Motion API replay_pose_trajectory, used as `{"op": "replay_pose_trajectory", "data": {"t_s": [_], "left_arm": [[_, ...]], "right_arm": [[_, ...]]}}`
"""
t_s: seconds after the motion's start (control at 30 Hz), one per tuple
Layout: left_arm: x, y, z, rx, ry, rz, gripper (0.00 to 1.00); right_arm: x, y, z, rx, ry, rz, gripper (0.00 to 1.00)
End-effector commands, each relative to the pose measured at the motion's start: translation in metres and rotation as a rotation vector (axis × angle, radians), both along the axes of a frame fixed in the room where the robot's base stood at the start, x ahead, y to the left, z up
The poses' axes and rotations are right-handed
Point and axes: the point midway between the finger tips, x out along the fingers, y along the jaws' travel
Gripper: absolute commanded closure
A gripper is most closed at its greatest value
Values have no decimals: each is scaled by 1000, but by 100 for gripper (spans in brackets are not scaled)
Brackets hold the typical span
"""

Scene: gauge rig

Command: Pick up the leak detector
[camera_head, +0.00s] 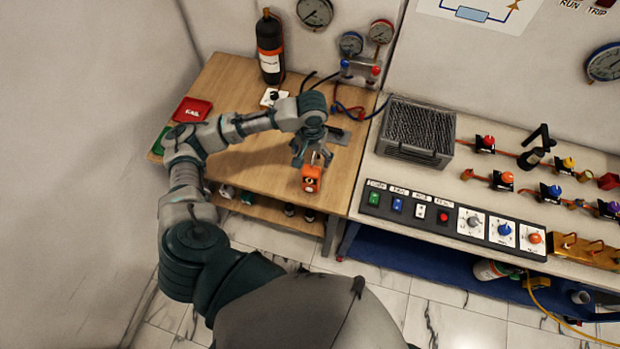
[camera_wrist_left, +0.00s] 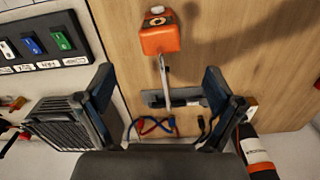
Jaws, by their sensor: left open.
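The leak detector, a small orange box with a dark round face and a thin grey stem, is on the wooden table near its front edge (camera_head: 311,180). In the left wrist view the orange box (camera_wrist_left: 160,40) is at the top centre, beyond the fingertips, and its stem runs down between the fingers. My left gripper (camera_head: 314,152) is open and empty, just behind and above the orange box. In the left wrist view its two fingers (camera_wrist_left: 160,82) stand wide apart on either side of the stem. Whether they touch it I cannot tell. My right gripper is not in view.
A dark flat plate (camera_wrist_left: 178,97) lies beyond the stem. A black bottle with an orange band (camera_head: 270,45), a red FAIL pad (camera_head: 192,109) and a gauge manifold (camera_head: 360,70) are at the back. A bench with a switch panel (camera_head: 420,208) and ribbed grey box (camera_head: 416,130) stands right.

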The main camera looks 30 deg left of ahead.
Motion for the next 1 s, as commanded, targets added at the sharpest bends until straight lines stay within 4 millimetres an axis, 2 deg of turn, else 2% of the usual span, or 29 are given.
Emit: {"op": "replay_pose_trajectory", "data": {"t_s": [0.1,0.37,0.63,0.73,0.93,0.97,1.0], "left_arm": [[0,0,-23,0,1,-1,7],[2,4,-46,-3,-1,-1,7],[9,8,-86,-3,1,-1,7],[9,8,-92,-4,-2,-2,7],[9,6,-92,-2,-3,-3,7],[9,6,-92,-2,-3,-3,12],[9,6,-92,-2,-3,-3,22]], "right_arm": [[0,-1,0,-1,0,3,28],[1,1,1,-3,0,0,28],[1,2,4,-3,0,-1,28],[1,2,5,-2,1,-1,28],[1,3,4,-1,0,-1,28],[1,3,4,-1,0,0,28],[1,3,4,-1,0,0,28]]}}
